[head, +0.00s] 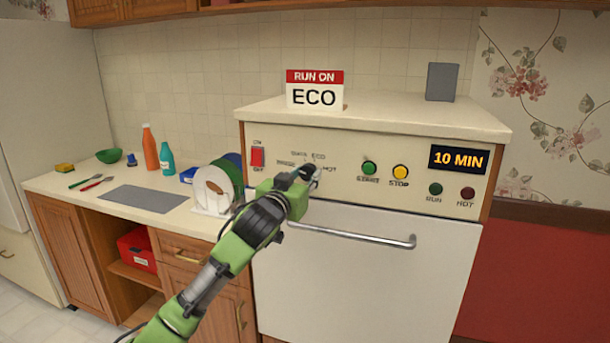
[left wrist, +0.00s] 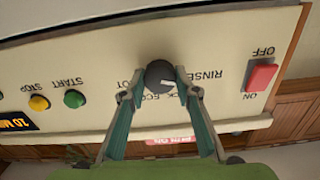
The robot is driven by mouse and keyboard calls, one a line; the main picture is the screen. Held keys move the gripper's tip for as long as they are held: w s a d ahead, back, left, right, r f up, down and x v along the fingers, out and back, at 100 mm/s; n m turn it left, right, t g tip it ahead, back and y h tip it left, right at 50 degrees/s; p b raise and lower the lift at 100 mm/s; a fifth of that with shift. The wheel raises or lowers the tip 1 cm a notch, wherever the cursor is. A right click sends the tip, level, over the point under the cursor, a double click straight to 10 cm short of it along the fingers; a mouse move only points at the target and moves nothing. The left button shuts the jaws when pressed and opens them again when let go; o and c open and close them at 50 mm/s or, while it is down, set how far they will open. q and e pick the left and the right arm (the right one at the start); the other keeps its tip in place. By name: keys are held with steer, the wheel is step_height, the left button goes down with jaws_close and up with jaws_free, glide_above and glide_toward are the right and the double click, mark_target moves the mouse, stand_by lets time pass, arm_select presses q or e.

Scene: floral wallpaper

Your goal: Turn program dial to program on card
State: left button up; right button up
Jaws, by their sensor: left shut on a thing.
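The card (head: 315,96) stands on top of the appliance and reads "RUN ON ECO". My left gripper (head: 306,173) is at the program dial on the front panel and hides most of it in the head view. In the left wrist view, which is upside down, the dark round dial (left wrist: 157,72) sits between the two fingers, and the gripper is shut on it. Its white mark points to the lower right there, on the QUICK and RINSE side; the exact label is unclear. ECO is printed below the dial in that view. My right gripper is not in view.
A red ON/OFF switch (head: 257,157) is left of the dial. Green START (head: 369,168) and yellow STOP (head: 400,172) buttons are to its right. A display (head: 458,159) reads "10 MIN". The door handle (head: 352,235) runs below. A plate rack (head: 212,190) stands left on the counter.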

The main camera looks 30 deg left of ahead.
arm_select(q)
steer(key=m+p, duration=0.1)
steer(key=m, duration=0.1)
steer(key=m+p, duration=0.1)
steer(key=shift+r+m+p, duration=0.2)
steer(key=shift+m+p, duration=0.2)
steer(key=m+p, duration=0.3)
steer(key=m, duration=0.2)
steer(key=shift+p, duration=0.3)
steer(key=m+p, duration=0.3)
steer(key=m, duration=0.2)
steer(key=shift+m, duration=0.4)
steer(key=shift+f+m+p, duration=0.15)
steer(key=shift+m+p, duration=1.1)
steer(key=shift+m, duration=0.95)
steer(key=o, duration=1.1)
